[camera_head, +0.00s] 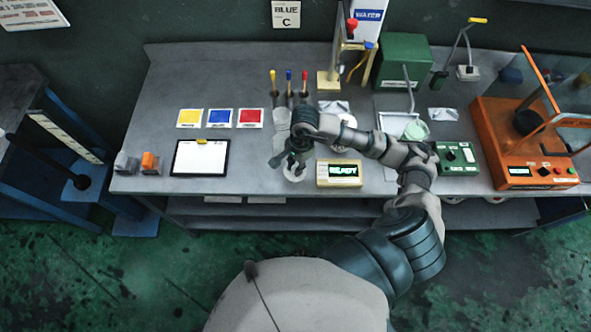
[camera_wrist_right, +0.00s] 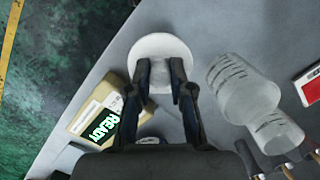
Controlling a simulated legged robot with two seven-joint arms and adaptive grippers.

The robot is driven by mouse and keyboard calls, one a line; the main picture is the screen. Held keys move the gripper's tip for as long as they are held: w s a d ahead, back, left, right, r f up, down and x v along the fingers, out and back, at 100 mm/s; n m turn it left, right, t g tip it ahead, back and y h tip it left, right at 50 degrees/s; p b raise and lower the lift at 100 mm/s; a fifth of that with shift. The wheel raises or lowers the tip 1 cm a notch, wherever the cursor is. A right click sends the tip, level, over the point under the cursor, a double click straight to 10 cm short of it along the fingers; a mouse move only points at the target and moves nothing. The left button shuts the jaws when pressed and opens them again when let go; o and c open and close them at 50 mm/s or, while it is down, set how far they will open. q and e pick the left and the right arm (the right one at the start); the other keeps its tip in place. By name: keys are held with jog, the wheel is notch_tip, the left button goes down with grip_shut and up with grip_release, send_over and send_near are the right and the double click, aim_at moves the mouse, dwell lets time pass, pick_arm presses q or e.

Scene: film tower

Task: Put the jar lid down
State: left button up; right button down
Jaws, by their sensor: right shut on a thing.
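My right gripper (camera_head: 291,163) is over the front part of the grey workbench, pointing down. In the right wrist view its two fingers (camera_wrist_right: 160,84) are shut on a white round lid (camera_wrist_right: 160,46). The lid also shows in the head view (camera_head: 294,175), partly hidden beneath the gripper near the bench's front edge. I cannot tell whether the lid touches the bench top. A clear graduated jar-like vessel (camera_wrist_right: 240,88) stands beside the gripper in the right wrist view, with a smaller one (camera_wrist_right: 281,131) next to it. My left gripper is not in view.
A yellow READY box (camera_head: 339,174) sits just right of the gripper. A clipboard (camera_head: 200,158) lies to the left, with bare bench (camera_head: 252,150) between. Yellow, blue and red cards (camera_head: 221,118) lie behind. An orange machine (camera_head: 515,150) and a green box (camera_head: 457,158) stand right.

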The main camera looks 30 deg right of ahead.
jog(key=f, duration=0.3)
jog(key=shift+s+d+f, duration=0.1)
jog(key=shift+d+f, duration=0.05)
jog(key=shift+d, duration=0.1)
jog(key=shift+d+f, duration=0.15)
jog(key=c, duration=1)
grip_release()
jog(key=shift+c, duration=0.2)
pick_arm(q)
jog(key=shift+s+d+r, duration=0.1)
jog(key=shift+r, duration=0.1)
pick_arm(e)
jog(key=shift+a, duration=0.25)
jog(key=shift+r, duration=0.25)
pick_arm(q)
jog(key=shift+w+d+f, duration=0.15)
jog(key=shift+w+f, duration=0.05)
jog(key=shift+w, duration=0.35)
pick_arm(e)
notch_tip(320, 180, up, 12)
jog(key=d, duration=0.2)
jog(key=shift+w+f, duration=0.25)
